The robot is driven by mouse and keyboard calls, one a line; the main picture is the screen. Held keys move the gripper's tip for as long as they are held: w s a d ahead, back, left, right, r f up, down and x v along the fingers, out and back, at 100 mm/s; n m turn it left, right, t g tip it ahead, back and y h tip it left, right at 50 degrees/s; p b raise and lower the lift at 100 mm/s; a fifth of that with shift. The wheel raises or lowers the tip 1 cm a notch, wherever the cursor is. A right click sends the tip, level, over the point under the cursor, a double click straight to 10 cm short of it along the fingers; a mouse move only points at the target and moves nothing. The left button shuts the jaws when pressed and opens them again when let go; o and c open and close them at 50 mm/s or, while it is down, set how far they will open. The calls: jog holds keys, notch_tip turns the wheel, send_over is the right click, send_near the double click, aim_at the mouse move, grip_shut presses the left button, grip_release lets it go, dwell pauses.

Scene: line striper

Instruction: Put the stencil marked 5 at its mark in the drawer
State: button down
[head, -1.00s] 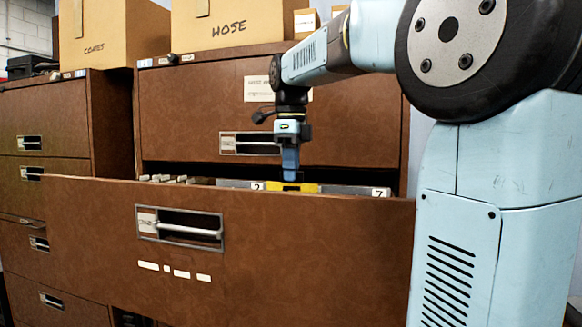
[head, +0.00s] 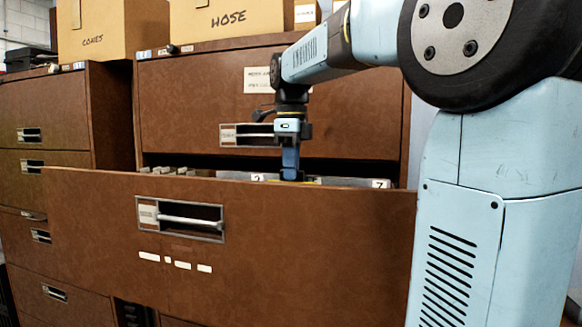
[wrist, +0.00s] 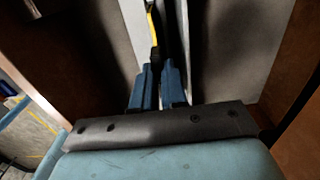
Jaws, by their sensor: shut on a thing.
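The brown drawer (head: 100,215) is pulled open. My gripper (head: 290,178) points straight down behind its front panel, with the fingertips partly hidden by it. In the wrist view my gripper (wrist: 158,78) is shut on a thin yellow-edged stencil (wrist: 151,22). Only a yellow sliver of this stencil (head: 312,181) shows in the head view, low between the plates marked 2 (head: 258,177) and 7 (head: 380,183). Its own number is not readable. Whether its lower edge rests on the drawer floor is hidden.
Grey plates stand on both sides of the held stencil. More file edges (head: 170,170) stand at the drawer's left. The cabinet face (head: 350,120) rises close behind my gripper. Cardboard boxes (head: 235,17) sit on top.

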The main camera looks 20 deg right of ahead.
jog(key=shift+f, duration=1.3)
dwell(0.6)
jog(key=c, duration=1.1)
grip_release()
jog(key=shift+o, duration=0.4)
jog(key=shift+o, duration=1.1)
jog(key=shift+r, duration=3.45)
